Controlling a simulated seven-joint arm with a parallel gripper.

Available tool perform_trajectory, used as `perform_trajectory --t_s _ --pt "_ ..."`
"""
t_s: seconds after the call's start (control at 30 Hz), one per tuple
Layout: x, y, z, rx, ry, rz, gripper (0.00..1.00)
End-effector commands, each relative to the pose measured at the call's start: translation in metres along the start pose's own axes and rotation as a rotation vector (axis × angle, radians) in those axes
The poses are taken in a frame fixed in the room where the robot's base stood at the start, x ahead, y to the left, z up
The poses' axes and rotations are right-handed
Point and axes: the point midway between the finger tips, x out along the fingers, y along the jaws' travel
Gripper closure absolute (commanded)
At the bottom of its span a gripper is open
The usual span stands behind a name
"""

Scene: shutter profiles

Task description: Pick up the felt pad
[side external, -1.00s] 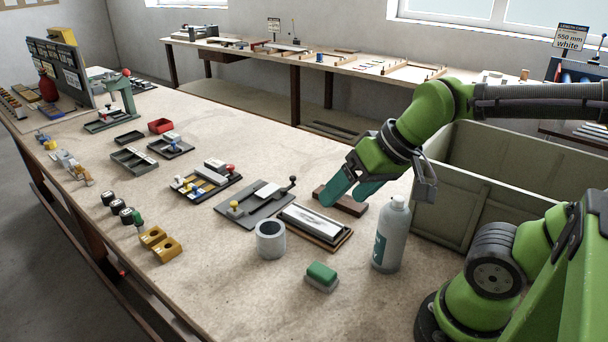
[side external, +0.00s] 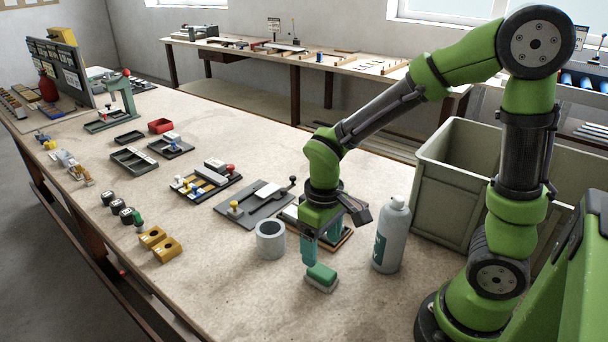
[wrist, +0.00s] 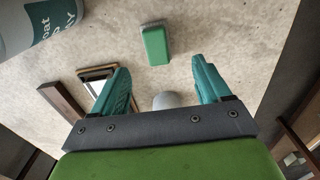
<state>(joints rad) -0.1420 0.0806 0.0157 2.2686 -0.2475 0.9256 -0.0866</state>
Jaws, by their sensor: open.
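The felt pad (side external: 321,274) looks like a small block with a green top and a pale grey base. It lies flat on the bench, left of the spray bottle. It also shows in the wrist view (wrist: 156,46), just beyond the fingertips and centred between them. My gripper (side external: 319,246) points down with teal fingers, above and slightly behind the pad in the side view. In the wrist view my gripper (wrist: 160,66) is open, with nothing between its fingertips. The pad appears apart from both fingers.
A grey bottle (side external: 391,236) stands close right of the pad. A framed stone (wrist: 95,84) lies behind, partly hidden by my gripper. A large grey-green crate (side external: 440,205) stands at the right. The bench in front is clear.

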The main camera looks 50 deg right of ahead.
Motion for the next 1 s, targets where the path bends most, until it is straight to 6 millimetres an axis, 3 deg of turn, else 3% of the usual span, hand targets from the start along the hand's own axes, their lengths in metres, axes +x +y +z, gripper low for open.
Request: perform_trajectory --t_s 0.1,0.37,0.7,1.0 --pt "0.023 0.0 0.001 0.0 -0.005 0.0 0.23" --pt "0.043 0.001 0.001 0.002 -0.002 -0.001 0.23" --pt "0.088 0.006 0.0 0.001 -0.002 -0.001 0.23" --pt "0.091 0.005 -0.001 0.002 0.001 -0.001 0.25"
